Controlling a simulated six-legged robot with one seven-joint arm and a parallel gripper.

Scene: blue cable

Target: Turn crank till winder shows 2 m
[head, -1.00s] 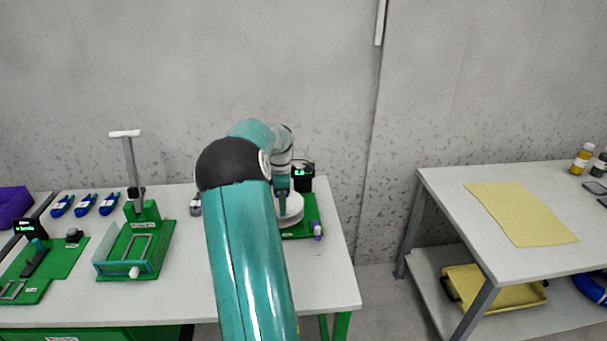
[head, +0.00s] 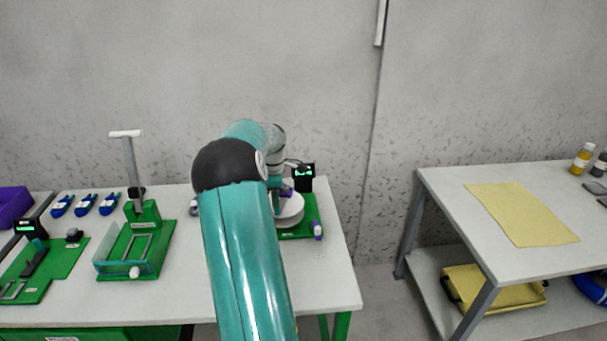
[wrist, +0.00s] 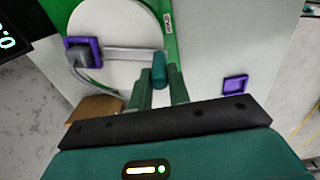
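The cable winder has a white disc (wrist: 115,35) on a green base (wrist: 185,50). In the head view its disc (head: 290,207) is partly hidden behind my arm. A pale crank arm (wrist: 125,54) runs across the disc to a teal crank handle (wrist: 158,72). My gripper (wrist: 161,82) has a finger on each side of this handle and looks shut on it. The winder's black display (wrist: 14,32) is cut off at the wrist view's edge; its green figures end in ".0", and the first digit is unclear. The display (head: 303,176) is too small to read in the head view.
A purple square clip with a grey piece (wrist: 82,52) sits at the disc's left, and another purple piece (wrist: 235,84) lies to the right. Green fixtures (head: 135,250) and blue-handled tools (head: 86,205) stand left on the table. A second table (head: 460,215) stands right, across a gap.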

